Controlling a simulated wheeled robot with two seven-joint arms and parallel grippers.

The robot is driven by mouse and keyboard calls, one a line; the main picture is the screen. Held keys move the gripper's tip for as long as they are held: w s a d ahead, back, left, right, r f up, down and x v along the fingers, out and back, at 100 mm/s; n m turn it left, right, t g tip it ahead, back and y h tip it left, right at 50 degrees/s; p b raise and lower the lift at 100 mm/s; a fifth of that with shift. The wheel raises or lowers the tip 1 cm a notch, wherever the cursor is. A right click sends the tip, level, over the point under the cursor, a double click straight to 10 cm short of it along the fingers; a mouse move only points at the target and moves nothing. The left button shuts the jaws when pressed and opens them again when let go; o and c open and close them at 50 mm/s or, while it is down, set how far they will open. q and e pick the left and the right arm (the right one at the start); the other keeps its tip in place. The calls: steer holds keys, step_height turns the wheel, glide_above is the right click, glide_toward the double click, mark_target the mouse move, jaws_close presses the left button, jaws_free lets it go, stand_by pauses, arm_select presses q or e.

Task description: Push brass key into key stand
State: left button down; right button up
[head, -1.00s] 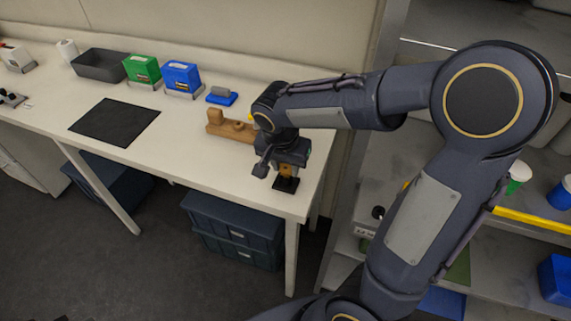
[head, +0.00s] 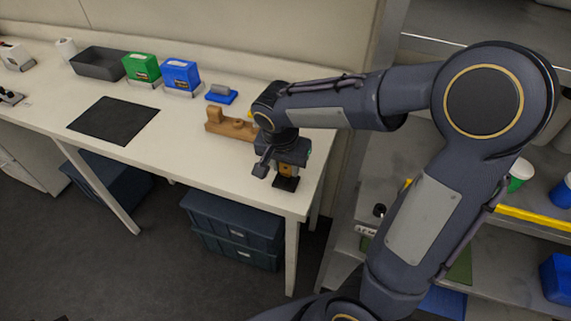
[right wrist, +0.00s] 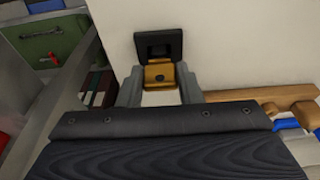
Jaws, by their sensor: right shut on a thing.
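The brass key (right wrist: 160,76) is a small gold-coloured block with a dark hole, held between the fingers of my right gripper (right wrist: 160,90). In the head view that gripper (head: 284,165) points down at the table's right end, and a bit of the brass key (head: 286,171) shows below it. The black key stand (head: 285,184) stands on the table just under the gripper. In the right wrist view the key stand (right wrist: 159,44) lies right at the far end of the key. I cannot tell how deep the key sits in it. My left gripper is not in view.
A wooden block holder (head: 228,125) stands behind and left of the gripper. A black mat (head: 114,121) lies left. The table's front-right corner is close.

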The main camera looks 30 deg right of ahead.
steer(key=shift+f+b, duration=0.25)
steer(key=shift+b, duration=0.05)
stand_by(0.5)
steer(key=o, duration=1.1)
steer(key=shift+r, duration=0.1)
steer(key=v, duration=0.7)
steer(key=shift+r, duration=0.35)
steer(key=s+a+f+n+t+y, duration=0.1)
steer(key=s+n+t+y, duration=0.1)
steer(key=s+n, duration=0.2)
steer(key=s+a+f+n+t+y, duration=0.1)
steer(key=s+n+t+y, duration=0.1)
steer(key=s, duration=0.9)
steer(key=shift+s+a+f+n+y, duration=0.35)
steer(key=shift+n+y, duration=0.45)
steer(key=shift+n, duration=0.3)
